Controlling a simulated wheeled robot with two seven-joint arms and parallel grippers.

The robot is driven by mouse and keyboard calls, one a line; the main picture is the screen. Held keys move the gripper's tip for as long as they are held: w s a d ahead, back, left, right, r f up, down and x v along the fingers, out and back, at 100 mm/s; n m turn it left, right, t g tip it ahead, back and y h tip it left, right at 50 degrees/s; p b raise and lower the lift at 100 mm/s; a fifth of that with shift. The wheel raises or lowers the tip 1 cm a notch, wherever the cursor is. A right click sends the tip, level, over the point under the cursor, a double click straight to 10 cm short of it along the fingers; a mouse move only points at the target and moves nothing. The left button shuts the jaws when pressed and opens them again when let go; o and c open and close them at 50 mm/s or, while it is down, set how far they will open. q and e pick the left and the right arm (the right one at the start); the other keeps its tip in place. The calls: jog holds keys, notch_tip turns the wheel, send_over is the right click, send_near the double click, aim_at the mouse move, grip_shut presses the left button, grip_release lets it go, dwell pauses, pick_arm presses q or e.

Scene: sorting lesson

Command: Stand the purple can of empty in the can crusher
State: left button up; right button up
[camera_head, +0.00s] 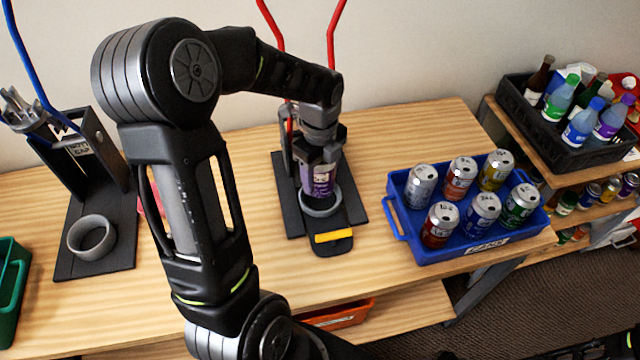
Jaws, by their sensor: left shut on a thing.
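The purple can (318,181) is upright in my left gripper (319,160), which is shut on its upper part. The can is at the grey ring (322,205) of the can crusher (348,222), a black device with red levers and a yellow strip. Its lower end appears to be within or just over the ring; I cannot tell whether it touches the bottom. The gripper and wrist hide the can's top and part of the crusher's back. My right gripper is not in view.
A blue crate (405,236) with several cans stands right of the crusher. A second black device (110,240) with a blue lever and empty ring stands left. A green bin (10,290) is at the left edge. A black crate (560,150) of bottles stands far right.

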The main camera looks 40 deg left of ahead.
aim_at(320, 184)
pick_arm(q)
jog(key=shift+f, duration=2)
jog(key=shift+f, duration=0.3)
jog(key=o, duration=1.3)
jog(key=shift+r, duration=0.5)
notch_tip(320, 184, up, 12)
jog(key=shift+f+b, duration=0.15)
jog(key=shift+b, duration=0.45)
jog(key=shift+f, duration=0.1)
